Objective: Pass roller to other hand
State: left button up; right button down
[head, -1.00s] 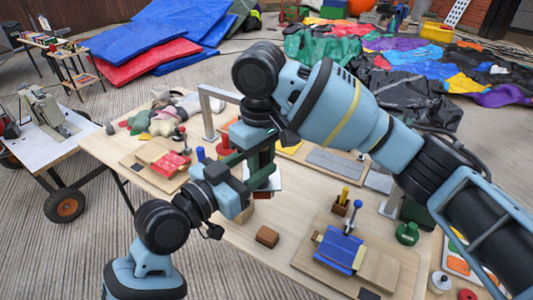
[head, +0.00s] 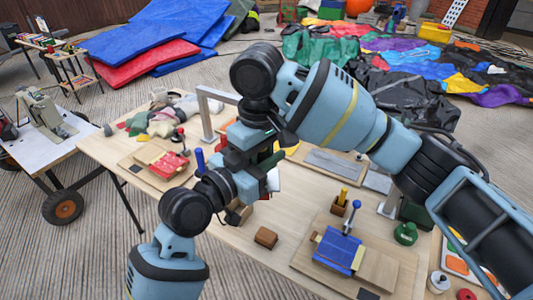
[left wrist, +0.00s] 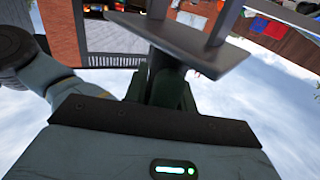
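My left gripper (head: 264,168) is at the middle of the table, tilted up to the right. My right gripper (head: 256,150) hangs just above it from the large arm on the right. The two overlap, so I cannot tell whether they touch. Their fingertips are crowded and dark, and I cannot tell whether either is open or shut. In the left wrist view, a grey flat bar (left wrist: 180,42) and dark green parts (left wrist: 172,92) lie before the palm.
A blue piece (head: 337,250) with a blue-knobbed lever lies on a board at the front right. A red piece (head: 171,164) sits on a board at the left. A brown block (head: 266,237) and a grey metal frame (head: 206,112) stand on the table.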

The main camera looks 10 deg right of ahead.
jog(key=c, duration=1.1)
grip_release()
jog(key=shift+a, duration=0.1)
jog(key=shift+s, duration=0.1)
notch_tip(320, 180, up, 12)
jog(key=shift+r, duration=0.1)
